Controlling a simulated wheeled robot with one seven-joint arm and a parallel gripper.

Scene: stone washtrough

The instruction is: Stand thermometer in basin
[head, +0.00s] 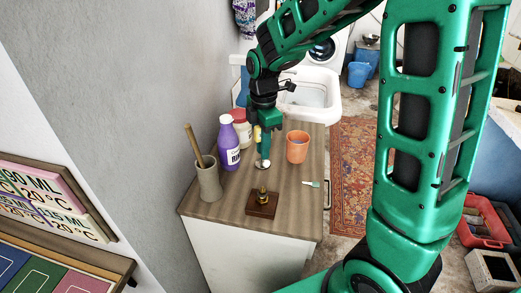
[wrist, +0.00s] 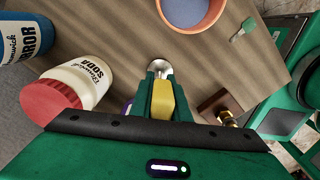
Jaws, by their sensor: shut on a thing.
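My gripper (head: 263,155) points down over the wooden cabinet top and is shut on a narrow yellow thing (wrist: 162,100). A round silvery piece (wrist: 160,68) shows at the fingertips, low over the wood. I cannot tell whether the held thing is the thermometer; the fingers hide much of it. A white basin (head: 322,88) stands behind the cabinet, partly hidden by my arm. A small teal and white stick (head: 311,183) lies near the right edge; in the wrist view its green end (wrist: 238,38) shows. I cannot tell what it is.
An orange cup (head: 297,146) stands right of my gripper. A purple bottle (head: 229,150) and a red-lidded soda jar (wrist: 82,82) stand to the left. A beige pot (head: 208,182) holds a wooden stick. A brass piece on a wooden block (head: 262,204) sits in front.

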